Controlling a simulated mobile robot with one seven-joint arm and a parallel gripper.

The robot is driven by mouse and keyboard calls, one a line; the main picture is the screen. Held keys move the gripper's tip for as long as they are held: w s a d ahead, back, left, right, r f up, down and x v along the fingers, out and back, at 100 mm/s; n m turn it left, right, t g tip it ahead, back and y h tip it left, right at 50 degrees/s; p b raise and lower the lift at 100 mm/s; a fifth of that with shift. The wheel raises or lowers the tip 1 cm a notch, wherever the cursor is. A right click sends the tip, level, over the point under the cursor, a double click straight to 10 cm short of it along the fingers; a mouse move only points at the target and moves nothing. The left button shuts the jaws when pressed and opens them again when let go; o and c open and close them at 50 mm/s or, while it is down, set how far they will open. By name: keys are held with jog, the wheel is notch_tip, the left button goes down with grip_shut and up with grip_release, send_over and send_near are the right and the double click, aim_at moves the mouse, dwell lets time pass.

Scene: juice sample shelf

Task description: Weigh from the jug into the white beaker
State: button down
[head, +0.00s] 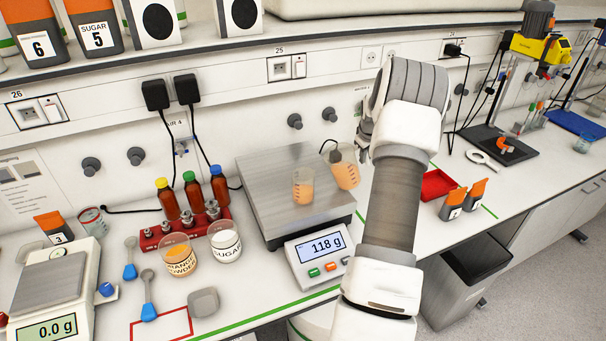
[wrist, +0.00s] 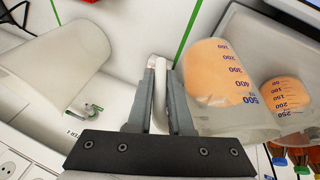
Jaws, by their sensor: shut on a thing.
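My gripper (wrist: 160,75) is shut on the pale handle of the jug (wrist: 205,120). The jug is clear, with blue marks up to 500 and orange liquid inside. In the head view the jug (head: 346,172) is tilted, just right of the beaker and above the large scale; the arm partly hides my gripper. The beaker (head: 303,187) looks clear rather than white, holds orange liquid and stands upright on the scale's grey plate (head: 270,180). In the wrist view the beaker (wrist: 284,93) shows marks to 250. The scale display (head: 326,245) reads 118 g. I cannot make out a stream.
Left of the scale are a red rack (head: 160,234) with brown bottles, a mango powder beaker (head: 178,262) and a sugar beaker (head: 225,245). A small scale (head: 50,285) reads 0.0 g. A red tray (head: 437,184) lies right of my arm.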

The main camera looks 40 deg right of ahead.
jog(key=shift+s+d+f+y, duration=0.2)
jog(key=shift+d+f+y, duration=0.5)
jog(key=shift+f+y, duration=0.1)
jog(key=shift+s+d+f+m+t+y, duration=0.1)
jog(key=shift+d+f+m+t+y, duration=0.15)
jog(key=shift+f+y, duration=0.25)
jog(key=shift+d+f+m+t+y, duration=0.15)
jog(key=shift+d+f+t+y, duration=0.05)
jog(key=shift+f+t+y, duration=0.25)
jog(key=shift+r, duration=3)
